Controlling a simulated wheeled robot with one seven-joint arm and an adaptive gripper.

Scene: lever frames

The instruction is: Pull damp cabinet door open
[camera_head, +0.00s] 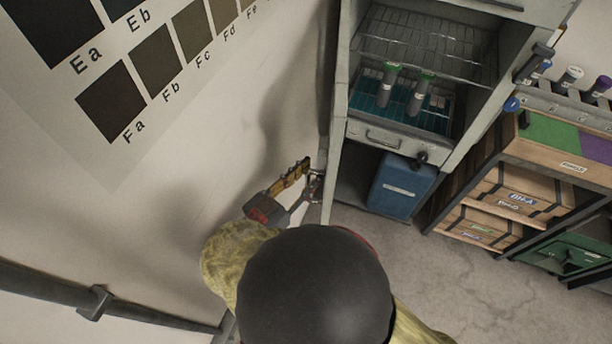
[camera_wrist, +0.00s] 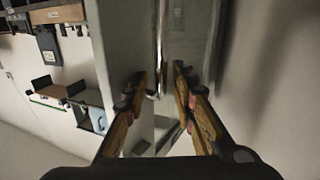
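The grey cabinet (camera_head: 337,110) stands upright right of centre in the head view. Its upper compartment shows wire shelves (camera_head: 425,50) and a blue-green tray (camera_head: 440,122) with two green-capped bottles. I cannot tell how far its door stands open. In the wrist view, a pale upright panel (camera_wrist: 117,40) carries a vertical metal bar (camera_wrist: 160,40), which looks like a handle. My gripper (camera_head: 311,174) is low by the cabinet's left edge. In the wrist view, its two yellow-brown fingers (camera_wrist: 159,78) are apart, with the bar lined up between the tips. I cannot tell whether they touch it.
A blue bin (camera_head: 402,188) stands in the cabinet's lower space. A wooden shelf unit with crates (camera_head: 522,188) is at the right. The wall with a colour chart (camera_head: 150,120) is close on the left of my arm. Floor (camera_head: 440,265) is clear at lower right.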

